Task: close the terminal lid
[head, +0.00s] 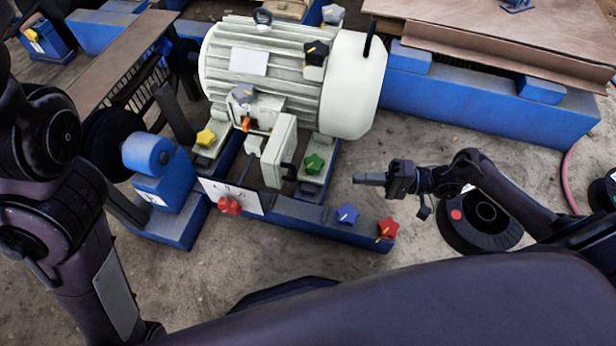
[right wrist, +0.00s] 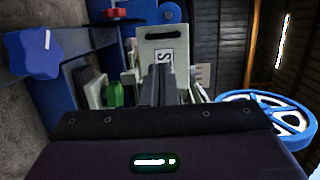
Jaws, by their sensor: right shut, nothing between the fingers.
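The pale terminal lid (head: 281,151) stands swung out from the terminal box (head: 262,107) on the side of the motor, with an orange part showing at the opening. A black handle sits on the lid's right face. My right gripper (head: 358,179) is shut and empty, to the right of the lid and apart from it, pointing left. In the right wrist view, the shut fingers (right wrist: 158,84) overlap the lower part of a pale panel with a dark slot (right wrist: 165,37), which looks like the lid. My left arm shows at the left, but its gripper is out of view.
The motor (head: 290,70) stands on a blue frame (head: 330,216) with green (head: 314,163), blue (head: 347,213) and red (head: 387,229) star knobs near the lid.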

